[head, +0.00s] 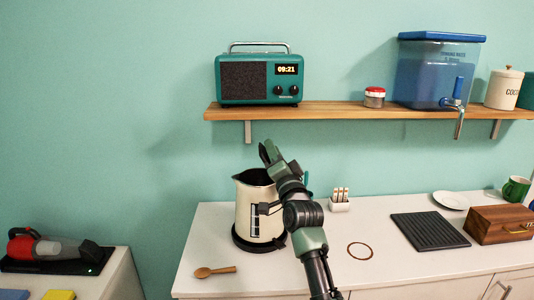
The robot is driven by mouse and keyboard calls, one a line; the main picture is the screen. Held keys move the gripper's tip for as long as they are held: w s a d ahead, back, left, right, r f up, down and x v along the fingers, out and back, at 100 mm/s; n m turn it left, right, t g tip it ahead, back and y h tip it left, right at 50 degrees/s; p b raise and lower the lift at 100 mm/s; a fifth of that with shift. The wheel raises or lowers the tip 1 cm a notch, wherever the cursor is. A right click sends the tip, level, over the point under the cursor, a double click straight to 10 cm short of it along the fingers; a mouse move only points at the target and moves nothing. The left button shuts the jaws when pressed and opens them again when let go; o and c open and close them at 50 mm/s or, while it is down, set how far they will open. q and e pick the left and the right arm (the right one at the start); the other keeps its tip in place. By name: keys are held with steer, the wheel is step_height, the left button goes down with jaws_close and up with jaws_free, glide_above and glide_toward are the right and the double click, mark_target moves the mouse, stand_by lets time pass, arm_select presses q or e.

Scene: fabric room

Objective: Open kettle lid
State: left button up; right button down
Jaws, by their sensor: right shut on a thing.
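The cream and black kettle (247,212) stands upright on its dark base on the white counter, with a dark opening at its top. My right gripper (272,158) is at the top right of the kettle, over its rim. It is shut on what appears to be the kettle's dark lid, which looks tilted up. The gripper and wrist hide most of the lid and the kettle's handle side, so the exact grip is hard to see. My left gripper is not in view.
A wooden spoon (215,271) lies in front of the kettle. A wooden shelf (345,112) with a radio (245,79) hangs above.

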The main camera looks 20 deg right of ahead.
steer(key=shift+s+d+m+h, duration=0.15)
steer(key=shift+d+m+h, duration=0.25)
steer(key=shift+m, duration=0.4)
steer(key=shift+s+d+m+h, duration=0.1)
steer(key=shift+d+m+h, duration=0.3)
steer(key=shift+m, duration=0.4)
steer(key=c, duration=1.3)
jaws_free()
steer(key=shift+r, duration=0.1)
steer(key=d+v, duration=0.1)
steer(key=v, duration=0.6)
steer(key=shift+s+a+f+b, duration=0.2)
steer(key=shift+s+a+b, duration=0.15)
steer(key=shift+a, duration=0.2)
